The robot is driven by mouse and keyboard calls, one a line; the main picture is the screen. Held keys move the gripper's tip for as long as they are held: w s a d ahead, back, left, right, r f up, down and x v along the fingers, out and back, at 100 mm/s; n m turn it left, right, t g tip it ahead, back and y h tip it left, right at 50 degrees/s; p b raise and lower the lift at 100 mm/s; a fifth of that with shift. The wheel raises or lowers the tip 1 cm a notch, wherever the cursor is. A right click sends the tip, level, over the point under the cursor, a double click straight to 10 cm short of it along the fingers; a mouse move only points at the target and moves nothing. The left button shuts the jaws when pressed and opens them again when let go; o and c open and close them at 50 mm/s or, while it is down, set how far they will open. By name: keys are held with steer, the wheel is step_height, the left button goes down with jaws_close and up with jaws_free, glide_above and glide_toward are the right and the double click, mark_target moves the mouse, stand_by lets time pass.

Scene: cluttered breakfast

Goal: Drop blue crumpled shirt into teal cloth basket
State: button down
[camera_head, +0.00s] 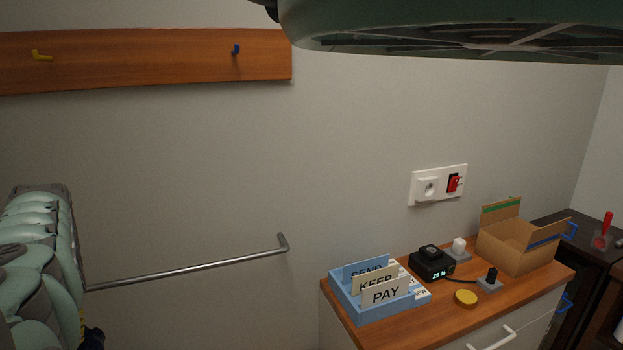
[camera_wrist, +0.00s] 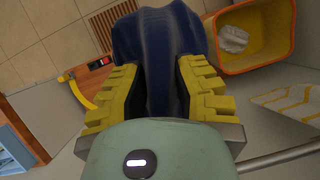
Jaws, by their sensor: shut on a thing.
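The blue crumpled shirt (camera_wrist: 157,40) is dark blue cloth at the top middle of the wrist view. My gripper (camera_wrist: 160,82) has yellow ribbed fingers and is shut on it, with cloth between the fingers and spreading beyond them. The fingers hide part of the shirt. In the head view only a small dark blue and yellow bit shows at the bottom left edge, beside my arm. I cannot make out a teal cloth basket in either view.
An orange-yellow bin (camera_wrist: 273,65) with a crumpled white thing inside stands right of the shirt. A yellow-striped white item (camera_wrist: 286,101) lies below it. A metal rail (camera_head: 190,269) crosses the wall. A cabinet (camera_head: 450,315) holds a blue letter tray (camera_head: 350,311) and an open cardboard box (camera_head: 510,247).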

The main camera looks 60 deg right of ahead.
steer(key=shift+a+r+n+p, duration=0.35)
steer(key=shift+r+n+p, duration=0.2)
steer(key=shift+r, duration=0.3)
steer(key=shift+w+a+r+n+g+h+p, duration=0.1)
steer(key=shift+a+r+n+g+h+p, duration=0.15)
steer(key=shift+a+r+n+p, duration=0.4)
steer(key=shift+a+r+n+g+h+p, duration=0.15)
steer(key=shift+a+r+n+h+p, duration=0.2)
steer(key=shift+r, duration=0.45)
steer(key=shift+w+a, duration=0.1)
steer(key=a+r+n+h+p, duration=0.2)
steer(key=a+r+n+p, duration=0.45)
steer(key=r, duration=0.45)
steer(key=s+r+p, duration=0.1)
steer(key=r+p, duration=1.8)
steer(key=s+r+p, duration=0.2)
steer(key=r+p, duration=1.7)
steer(key=r, duration=0.1)
steer(key=shift+s+d+m+g, duration=0.15)
steer(key=shift+s+m+g, duration=0.15)
steer(key=shift+g, duration=0.1)
